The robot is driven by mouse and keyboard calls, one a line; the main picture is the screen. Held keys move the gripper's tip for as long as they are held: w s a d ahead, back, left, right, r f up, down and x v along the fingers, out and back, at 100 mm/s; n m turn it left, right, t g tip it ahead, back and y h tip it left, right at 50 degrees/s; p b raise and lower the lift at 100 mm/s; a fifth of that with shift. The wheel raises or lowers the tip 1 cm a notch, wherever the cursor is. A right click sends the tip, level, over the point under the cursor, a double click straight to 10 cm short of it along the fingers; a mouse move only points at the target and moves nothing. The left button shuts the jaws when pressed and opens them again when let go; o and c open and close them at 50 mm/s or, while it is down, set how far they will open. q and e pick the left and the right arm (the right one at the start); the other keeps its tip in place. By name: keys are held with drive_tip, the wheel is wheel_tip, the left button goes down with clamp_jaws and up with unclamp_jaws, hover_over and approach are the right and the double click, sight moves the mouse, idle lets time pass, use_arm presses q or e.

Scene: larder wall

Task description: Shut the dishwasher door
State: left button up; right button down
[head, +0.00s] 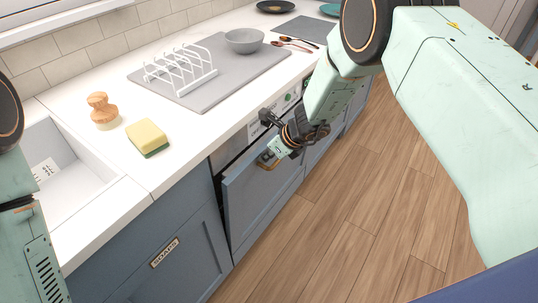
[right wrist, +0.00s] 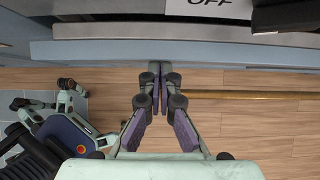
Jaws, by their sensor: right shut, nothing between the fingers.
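The dishwasher door (head: 258,200) is a blue-grey panel with a brass handle (head: 267,163) near its top. It stands slightly ajar, its top edge tipped out from the cabinet, with a dark gap at its left side. My right gripper (head: 283,147) is shut and empty at the upper part of the door, beside the handle; whether it touches is unclear. In the right wrist view, the closed fingers (right wrist: 160,72) point at the door's top edge (right wrist: 100,50), and the brass handle (right wrist: 250,94) runs off to the right. My left gripper is out of the head view.
The white counter above holds a sponge (head: 148,137), a wooden brush (head: 102,110), a grey mat (head: 205,92) with a white rack (head: 180,72), and a bowl (head: 244,41). A sink (head: 70,180) is at the left. The wooden floor (head: 350,215) before the door is clear.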

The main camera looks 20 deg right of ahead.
drive_tip(key=shift+s+d+r, duration=0.1)
drive_tip(key=shift+d+r, duration=0.05)
drive_tip(key=shift+a, duration=0.25)
drive_tip(key=shift+d, duration=0.25)
drive_tip(key=shift+d, duration=0.1)
